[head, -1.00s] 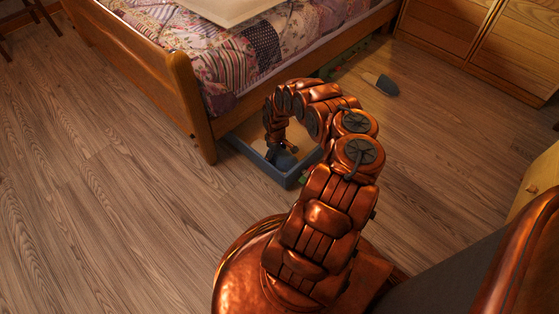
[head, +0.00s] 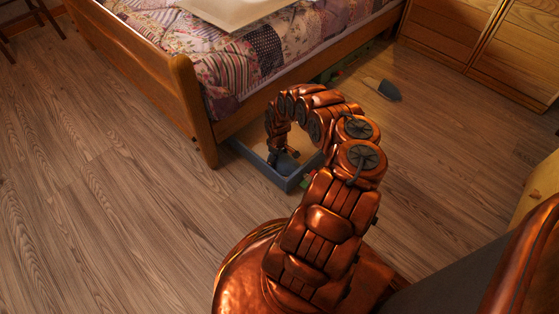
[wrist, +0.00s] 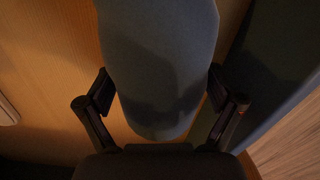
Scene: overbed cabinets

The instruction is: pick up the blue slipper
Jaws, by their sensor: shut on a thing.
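The blue slipper (wrist: 160,60), a dull blue-grey, fills the middle of the wrist view, its rounded end pointing towards my gripper. My gripper (wrist: 160,102) is shut on it, with one dark finger on each side. In the head view my gripper (head: 285,156) points down inside a blue-grey open tray at the bed's side; the slipper is hard to make out there. Whether it touches the tray floor I cannot tell.
The blue-grey tray (head: 290,183) has a raised rim close to my gripper. A second, grey-blue slipper (head: 389,90) lies on the floor by the bed. The bed's wooden post (head: 197,115) stands left of my arm. Wooden cabinets (head: 500,45) stand at the back right. The floor at left is clear.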

